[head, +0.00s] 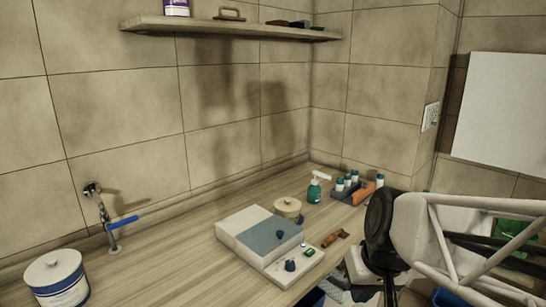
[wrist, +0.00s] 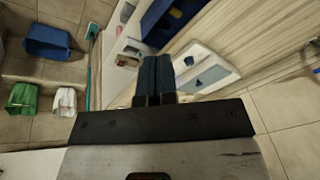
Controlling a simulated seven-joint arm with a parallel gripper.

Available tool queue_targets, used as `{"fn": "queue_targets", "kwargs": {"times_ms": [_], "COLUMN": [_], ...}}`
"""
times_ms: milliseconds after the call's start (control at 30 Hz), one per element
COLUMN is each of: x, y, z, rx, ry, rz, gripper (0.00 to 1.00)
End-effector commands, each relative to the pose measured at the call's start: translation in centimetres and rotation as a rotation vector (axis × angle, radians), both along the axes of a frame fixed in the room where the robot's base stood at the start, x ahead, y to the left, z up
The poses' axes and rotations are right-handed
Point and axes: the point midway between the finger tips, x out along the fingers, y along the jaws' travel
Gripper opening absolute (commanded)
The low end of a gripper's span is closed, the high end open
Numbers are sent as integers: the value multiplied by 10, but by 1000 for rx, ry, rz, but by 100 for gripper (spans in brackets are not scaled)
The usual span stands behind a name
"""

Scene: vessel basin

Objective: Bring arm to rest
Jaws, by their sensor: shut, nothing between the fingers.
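My gripper (wrist: 154,62) shows in the wrist view with its two dark fingers pressed together and nothing between them. It points toward the counter side, with a white device (wrist: 205,68) beyond and to the right of the fingers. In the head view my arm fills the right edge, with a black part in front of the counter's right end. I cannot make out the fingers in that view. No object is held.
The wooden counter (head: 150,262) carries a white and grey device (head: 262,238), a lidded beige pot (head: 288,208), a green pump bottle (head: 314,190), a vial rack (head: 346,194) and a blue-banded jar (head: 57,280). A blue-handled tap (head: 122,221) stands left. Bins (wrist: 46,42) sit on the floor.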

Motion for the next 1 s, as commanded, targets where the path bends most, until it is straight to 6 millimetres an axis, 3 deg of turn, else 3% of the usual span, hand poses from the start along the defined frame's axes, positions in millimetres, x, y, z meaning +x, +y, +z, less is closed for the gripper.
{"fn": "queue_targets", "kwargs": {"times_ms": [100, 300, 1000], "x": [-32, -62, -68], "y": [-11, -24, -27], "z": [1, -1, -2], "rx": [-69, -141, -158], "ry": [2, 3, 4], "rz": [-36, -81, -93], "gripper": [0, 0, 0]}}
